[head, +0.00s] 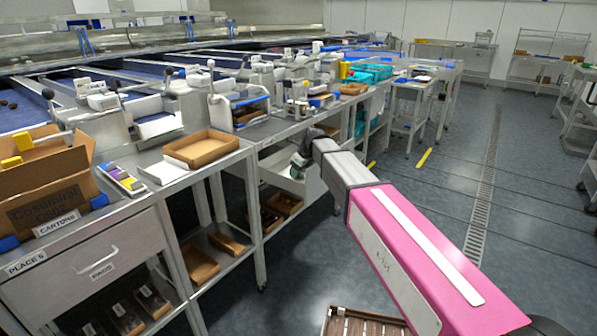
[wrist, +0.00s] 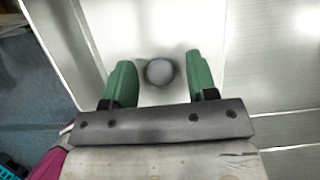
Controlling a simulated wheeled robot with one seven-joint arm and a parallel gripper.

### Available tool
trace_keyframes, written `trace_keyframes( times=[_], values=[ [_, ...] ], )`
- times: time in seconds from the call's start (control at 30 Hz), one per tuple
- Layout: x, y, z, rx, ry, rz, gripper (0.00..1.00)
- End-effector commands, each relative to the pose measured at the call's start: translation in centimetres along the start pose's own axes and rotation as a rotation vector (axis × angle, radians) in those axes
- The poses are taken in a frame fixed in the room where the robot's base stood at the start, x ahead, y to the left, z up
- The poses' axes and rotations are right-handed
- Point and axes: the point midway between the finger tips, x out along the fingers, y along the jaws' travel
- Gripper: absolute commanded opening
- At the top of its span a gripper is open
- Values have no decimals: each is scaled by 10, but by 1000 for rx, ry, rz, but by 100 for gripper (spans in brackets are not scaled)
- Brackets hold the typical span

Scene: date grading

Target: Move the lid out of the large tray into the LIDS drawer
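My gripper (head: 298,163) is at an open white drawer (head: 272,172) under the middle bench in the head view. In the wrist view its two green fingers (wrist: 160,80) are spread apart. A grey round knob-like thing (wrist: 160,71) shows between them with gaps on both sides, over a pale flat surface. It may be the lid's knob; I cannot tell for sure. The lid's outline is not clear. No LIDS label is readable. A shallow brown tray (head: 203,147) stands on the bench to the left and looks empty; I cannot tell if it is the large tray.
A flat white piece (head: 164,173) lies beside the brown tray. A cardboard carton (head: 45,190) and a closed drawer (head: 95,258) are at the left. Brown trays sit on the lower shelves (head: 199,268). The floor (head: 440,190) to the right is largely clear.

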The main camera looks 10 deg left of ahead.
Motion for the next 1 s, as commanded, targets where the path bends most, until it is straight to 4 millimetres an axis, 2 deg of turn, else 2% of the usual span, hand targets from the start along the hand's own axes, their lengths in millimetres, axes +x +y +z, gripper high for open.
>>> trace_keyframes(
  times=[0.2,0.33,0.7,0.9,1.0],
  values=[
    [-2,0,1,0,0,0,53],
    [-14,0,0,0,0,0,53],
    [-84,0,0,0,-2,-2,53],
    [-111,0,1,0,-1,-1,53],
    [-118,0,0,0,0,0,53]
  ],
)
